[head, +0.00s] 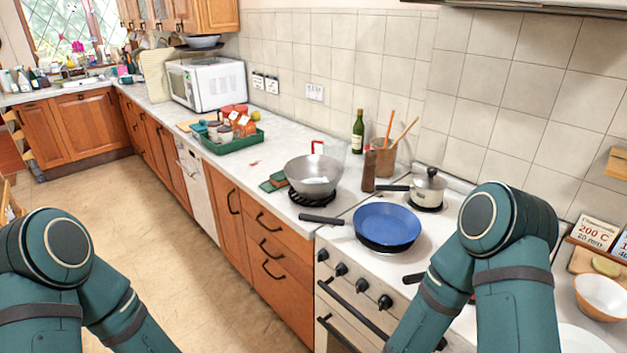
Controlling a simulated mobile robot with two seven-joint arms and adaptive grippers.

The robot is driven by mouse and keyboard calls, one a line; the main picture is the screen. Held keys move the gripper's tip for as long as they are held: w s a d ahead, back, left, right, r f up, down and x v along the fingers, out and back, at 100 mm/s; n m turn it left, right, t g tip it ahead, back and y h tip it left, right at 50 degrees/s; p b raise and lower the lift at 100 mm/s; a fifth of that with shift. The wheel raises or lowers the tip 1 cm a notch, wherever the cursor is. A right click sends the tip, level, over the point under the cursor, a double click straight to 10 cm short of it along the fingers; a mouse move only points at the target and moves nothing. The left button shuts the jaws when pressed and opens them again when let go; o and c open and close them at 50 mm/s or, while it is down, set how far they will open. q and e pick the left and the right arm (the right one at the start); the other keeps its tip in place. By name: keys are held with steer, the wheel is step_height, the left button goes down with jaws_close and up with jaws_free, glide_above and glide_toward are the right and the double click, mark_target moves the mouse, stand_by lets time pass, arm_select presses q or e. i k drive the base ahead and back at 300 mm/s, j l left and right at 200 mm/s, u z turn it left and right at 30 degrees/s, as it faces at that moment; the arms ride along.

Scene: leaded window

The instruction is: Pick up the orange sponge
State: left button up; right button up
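I cannot make out an orange sponge with certainty. A small green and orange-brown item (272,183) lies on the counter just left of the large metal bowl (313,172); it is too small to tell whether it is a sponge. My two arms come in at the bottom left and bottom right, with only their upper links showing. Both grippers are outside the view, so whether they are open or shut does not show.
A blue pan (387,225) sits on the white stove (345,240), its handle pointing left. A lidded pot (428,187), a green bottle (358,132) and a utensil holder (383,160) stand behind. A green tray (232,144) with containers and a microwave (207,84) stand farther left. The floor (190,240) is clear.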

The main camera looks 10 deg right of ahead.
mark_target(280, 179)
steer(key=z, duration=0.5)
steer(key=i+j+z, duration=0.1)
steer(key=j+z, duration=0.35)
steer(key=i+j+z, duration=0.1)
steer(key=j+z, duration=0.6)
steer(key=j, duration=0.6)
